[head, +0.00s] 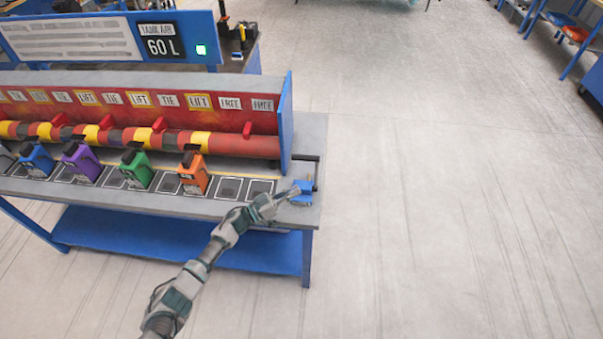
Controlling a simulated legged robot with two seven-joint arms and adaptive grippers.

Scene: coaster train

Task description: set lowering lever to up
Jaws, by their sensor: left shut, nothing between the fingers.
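A small blue part (305,185), which looks like the lowering lever, sits at the right end of the grey-topped bench (312,140), beside a dark slot. My left gripper (293,192) reaches it from the lower left. Its fingers are shut with nothing between them, and the tips are at or against the blue part. I cannot tell whether they touch it. The gripper partly hides the blue part, and its up or down setting cannot be read. My right gripper is not in view.
Blue, purple, green and orange (194,175) units stand in a row on the bench, left of my gripper. Behind them run a striped roller (230,144) and a red labelled panel (215,118), with a blue end plate (286,120). The floor to the right is clear.

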